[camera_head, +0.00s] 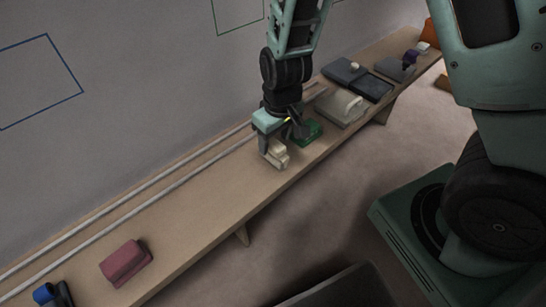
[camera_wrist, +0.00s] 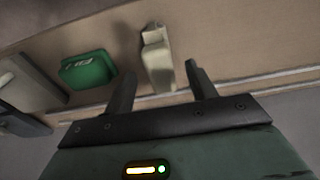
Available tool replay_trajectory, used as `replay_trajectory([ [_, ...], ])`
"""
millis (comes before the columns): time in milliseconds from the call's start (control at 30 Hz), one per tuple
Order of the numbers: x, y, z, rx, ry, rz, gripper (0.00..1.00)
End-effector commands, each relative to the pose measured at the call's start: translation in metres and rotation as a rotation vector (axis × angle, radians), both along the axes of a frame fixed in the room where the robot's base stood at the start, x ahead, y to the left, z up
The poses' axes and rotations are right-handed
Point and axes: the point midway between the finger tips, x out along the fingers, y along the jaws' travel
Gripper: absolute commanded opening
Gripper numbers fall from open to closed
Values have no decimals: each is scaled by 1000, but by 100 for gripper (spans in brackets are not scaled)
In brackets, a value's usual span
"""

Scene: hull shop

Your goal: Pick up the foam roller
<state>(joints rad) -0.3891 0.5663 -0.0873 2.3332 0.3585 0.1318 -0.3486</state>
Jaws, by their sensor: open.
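A small cream item (camera_head: 276,155), which looks like the foam roller, lies on the wooden shelf just below my gripper. I cannot make out its details for certain. In the wrist view the cream item (camera_wrist: 157,62) is long, with a narrower far end, and shows between and beyond the two fingers. My gripper (camera_head: 272,143) points down over the shelf, and its fingers also show in the wrist view (camera_wrist: 160,74). The fingers are apart with nothing held. In the head view the fingers partly overlap the cream item; I cannot tell whether they touch it.
A green box (camera_head: 306,132) lies close to the cream item; it also shows in the wrist view (camera_wrist: 88,70). A pale grey box (camera_head: 341,108) and dark cases (camera_head: 371,88) stand farther up. A mauve block (camera_head: 125,262) lies lower left. Pale rails (camera_head: 160,178) run along the wall side.

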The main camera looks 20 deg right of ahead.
Motion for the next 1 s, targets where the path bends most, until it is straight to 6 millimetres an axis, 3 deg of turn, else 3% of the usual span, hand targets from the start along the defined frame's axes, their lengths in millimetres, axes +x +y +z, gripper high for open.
replay_trajectory([
  [167, 2, 0, -12, 0, 0, 0, 56],
  [433, 8, 3, -50, 1, 1, -1, 56],
  [767, 9, 3, -56, 1, -1, 0, 56],
  [933, 9, 3, -56, 1, -1, 0, 12],
  [967, 9, 3, -56, 0, -1, 0, 6],
  [1000, 9, 3, -56, 0, -1, 0, 6],
])
